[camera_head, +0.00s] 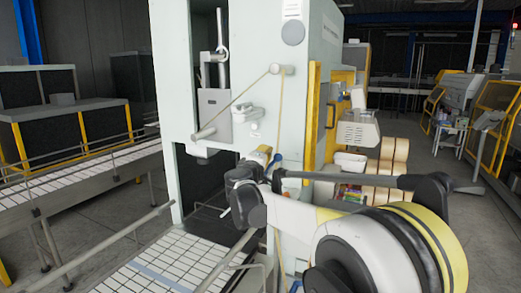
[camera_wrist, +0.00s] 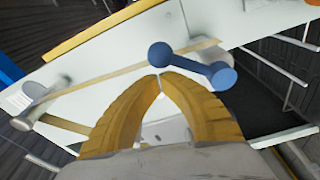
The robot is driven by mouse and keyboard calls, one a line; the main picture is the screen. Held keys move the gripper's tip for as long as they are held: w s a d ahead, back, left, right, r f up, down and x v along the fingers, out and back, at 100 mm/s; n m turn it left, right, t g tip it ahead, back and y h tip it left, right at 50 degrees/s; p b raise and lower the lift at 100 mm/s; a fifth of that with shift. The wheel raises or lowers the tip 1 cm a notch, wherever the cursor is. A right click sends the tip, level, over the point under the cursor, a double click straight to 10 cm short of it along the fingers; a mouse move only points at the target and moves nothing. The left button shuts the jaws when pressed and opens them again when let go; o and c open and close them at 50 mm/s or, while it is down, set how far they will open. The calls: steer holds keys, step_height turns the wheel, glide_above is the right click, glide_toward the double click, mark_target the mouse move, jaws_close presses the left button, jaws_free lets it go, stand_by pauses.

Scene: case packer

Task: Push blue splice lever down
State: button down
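The blue splice lever (camera_wrist: 192,66) shows in the wrist view as a short bar with a round knob at its left end and a thicker end at right. It sits in front of the pale machine panel, just past my fingertips. My gripper (camera_wrist: 160,84) has two yellow ribbed fingers whose tips meet, with nothing seen between them. The tips are close below the lever in the picture; whether they touch it I cannot tell. In the head view a small blue part of the lever (camera_head: 277,158) shows beside my wrist; my arm hides much of that area.
The pale case packer (camera_head: 270,110) stands ahead, with a tan strip (camera_head: 240,100) running between rollers. A tiled conveyor (camera_head: 165,265) with rails lies at lower left. Yellow-framed machines (camera_head: 495,115) stand at far right, with open floor before them.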

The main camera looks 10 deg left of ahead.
mark_target(278, 159)
steer(key=shift+w+f, duration=0.15)
steer(key=shift+f, duration=0.1)
steer(key=shift+d, duration=0.1)
steer(key=shift+r, duration=0.1)
steer(key=shift+d+b, duration=0.15)
steer(key=shift+b, duration=0.15)
steer(key=shift+s+d+m, duration=0.15)
steer(key=shift+s+m, duration=0.05)
steer(key=shift+m, duration=0.3)
steer(key=shift+d+f+b, duration=0.1)
steer(key=shift+f+b, duration=0.15)
steer(key=shift+b, duration=0.2)
steer(key=d+m+b, duration=0.1)
steer(key=m, duration=0.1)
steer(key=f+m+b, duration=0.1)
steer(key=b, duration=0.1)
steer(key=s+d+f+m+b, duration=0.1)
steer(key=m, duration=0.1)
steer(key=shift+d+m+t+h, duration=0.3)
steer(key=shift+d+h, duration=0.05)
steer(key=shift+h, duration=0.05)
steer(key=shift+s+d+f+b, duration=0.2)
steer(key=shift+d+f+b, duration=0.35)
steer(key=shift+b, duration=0.5)
steer(key=shift+f, duration=0.2)
